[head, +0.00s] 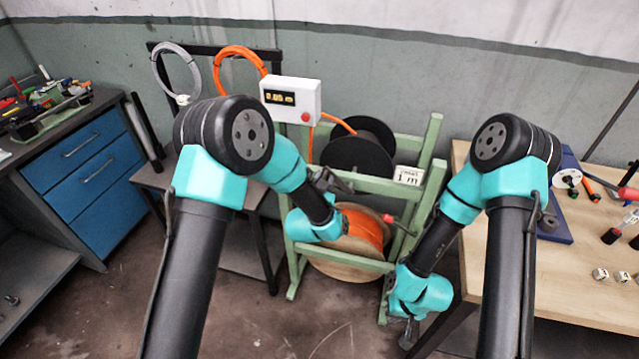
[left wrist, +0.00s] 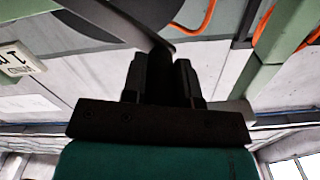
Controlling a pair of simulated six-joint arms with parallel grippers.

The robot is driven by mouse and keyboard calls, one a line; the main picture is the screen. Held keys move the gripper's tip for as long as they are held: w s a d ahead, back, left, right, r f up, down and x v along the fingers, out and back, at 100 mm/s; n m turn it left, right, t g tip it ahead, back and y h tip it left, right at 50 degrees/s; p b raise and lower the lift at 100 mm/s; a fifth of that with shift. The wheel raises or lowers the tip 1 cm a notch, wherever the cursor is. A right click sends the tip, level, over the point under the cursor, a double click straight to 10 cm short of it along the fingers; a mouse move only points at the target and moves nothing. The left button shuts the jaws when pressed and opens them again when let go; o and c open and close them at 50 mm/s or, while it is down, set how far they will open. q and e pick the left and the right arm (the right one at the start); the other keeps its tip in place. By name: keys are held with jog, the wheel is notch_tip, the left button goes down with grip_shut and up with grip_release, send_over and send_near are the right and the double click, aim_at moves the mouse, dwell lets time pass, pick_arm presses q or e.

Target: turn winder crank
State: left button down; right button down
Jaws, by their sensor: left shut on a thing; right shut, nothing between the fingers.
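The green winder frame (head: 436,135) stands in the middle of the head view. It carries a black reel (head: 355,150) above and a wooden spool of orange cable (head: 362,228) below. My left gripper (head: 328,180) is at the frame's front by the black reel. In the left wrist view my left gripper (left wrist: 172,66) is shut on a dark upright handle, which looks like the crank handle. A dark crank arm (left wrist: 142,28) runs from it. The left arm partly hides the crank in the head view. My right gripper (head: 408,335) is shut and empty, low beside the frame.
A white control box (head: 291,99) with a red button is on a black stand. A "1 m" label (head: 409,176) and a red-handled lever (head: 390,218) are on the frame. A wooden bench (head: 550,285) with tools is right; a blue drawer cabinet (head: 85,165) is left.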

pick_arm(q)
jog(key=shift+d+r+m, duration=0.2)
jog(key=shift+r+m, duration=0.05)
jog(key=shift+m, duration=0.05)
jog(key=shift+s+d+r, duration=0.2)
jog(key=shift+d+r, duration=0.15)
jog(key=shift+d, duration=0.05)
jog(key=c, duration=0.9)
grip_release()
jog(key=v, duration=1.7)
jog(key=shift+s+a, duration=0.1)
jog(key=shift+s, duration=0.1)
jog(key=shift+c, duration=0.2)
